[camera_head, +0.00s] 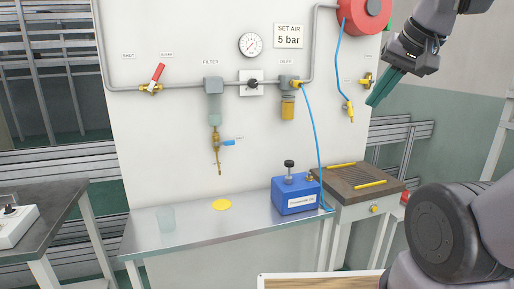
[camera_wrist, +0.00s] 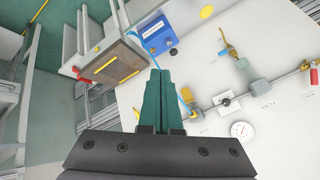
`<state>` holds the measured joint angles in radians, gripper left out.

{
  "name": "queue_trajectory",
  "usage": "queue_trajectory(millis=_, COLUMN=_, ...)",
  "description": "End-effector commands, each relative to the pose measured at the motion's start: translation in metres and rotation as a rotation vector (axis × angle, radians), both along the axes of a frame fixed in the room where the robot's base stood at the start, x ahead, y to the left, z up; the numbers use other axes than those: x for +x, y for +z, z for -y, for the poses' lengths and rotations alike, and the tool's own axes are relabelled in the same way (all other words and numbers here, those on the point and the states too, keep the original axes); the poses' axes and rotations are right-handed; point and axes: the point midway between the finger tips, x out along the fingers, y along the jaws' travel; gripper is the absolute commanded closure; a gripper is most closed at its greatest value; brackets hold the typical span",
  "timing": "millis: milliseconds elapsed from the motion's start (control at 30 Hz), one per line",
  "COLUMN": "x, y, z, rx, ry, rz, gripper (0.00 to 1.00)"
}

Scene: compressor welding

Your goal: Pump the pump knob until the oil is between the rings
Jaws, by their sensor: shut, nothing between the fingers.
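A blue pump box (camera_head: 296,196) stands on the right end of the metal bench, with a black pump knob (camera_head: 289,164) on a short stem on top. The box also shows in the wrist view (camera_wrist: 159,37), near the top and seen at an angle. An oiler with a yellow bowl (camera_head: 287,107) hangs on the wall pipe; its rings and oil level are too small to make out. My gripper (camera_head: 374,101) is at the upper right, shut and empty, well above and to the right of the pump. Its green fingers (camera_wrist: 161,76) are together in the wrist view.
A blue hose (camera_head: 315,130) runs from the oiler down to the pump. A dark slatted table (camera_head: 358,182) with yellow rods stands right of the bench (camera_head: 170,236). A clear cup (camera_head: 166,217) and yellow disc (camera_head: 221,204) lie left of the pump. A red reel (camera_head: 365,14) hangs near my arm.

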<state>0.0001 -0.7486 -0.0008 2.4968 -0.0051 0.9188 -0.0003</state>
Motion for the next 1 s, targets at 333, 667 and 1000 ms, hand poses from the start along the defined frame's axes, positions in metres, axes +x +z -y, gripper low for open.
queue_trajectory(millis=333, x=0.001, y=0.0, z=0.0, rx=-0.002, ry=0.0, rz=-0.002, gripper=1.0)
queue_trajectory(millis=667, x=0.075, y=-0.015, z=0.008, rx=-0.141, ry=0.046, rz=0.025, gripper=1.0)
queue_trajectory(millis=1000, x=0.188, y=-0.06, z=-0.005, rx=-0.305, ry=0.189, rz=0.1, gripper=1.0)
